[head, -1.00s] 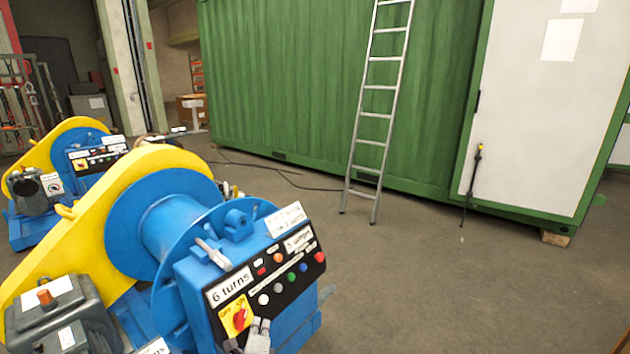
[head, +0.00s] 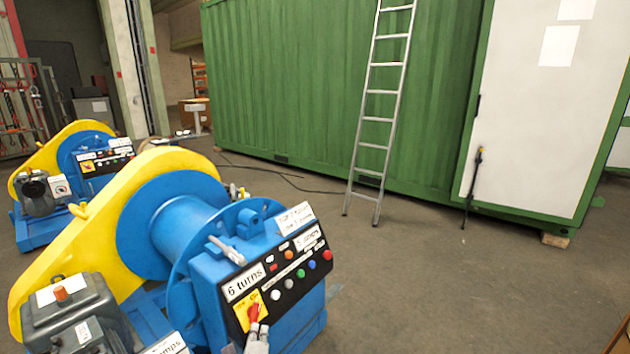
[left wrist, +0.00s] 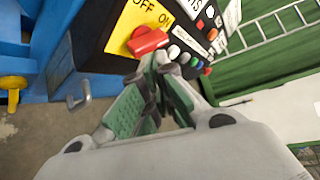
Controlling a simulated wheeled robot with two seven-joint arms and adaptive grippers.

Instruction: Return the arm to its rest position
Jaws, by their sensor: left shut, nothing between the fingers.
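The blue and yellow winch (head: 175,225) stands at the left front, with a sloping black control panel (head: 283,270). On the panel's yellow OFF/ON plate (head: 240,315) sits a red switch knob (head: 253,313). In the left wrist view the red knob (left wrist: 149,41) lies just beyond my fingertips; I cannot tell whether they touch it. My left gripper (head: 257,333) is at the bottom of the head view, just below the knob. It is shut and empty, and its green-padded fingers show in the left wrist view (left wrist: 158,68). My right gripper is not in view.
Coloured buttons (head: 300,272) and the "6 turns" label (head: 243,283) are close to my left gripper. A second winch (head: 75,165) stands behind at the left. A ladder (head: 380,120) leans on a green container (head: 290,80). The floor (head: 440,275) at the right is clear.

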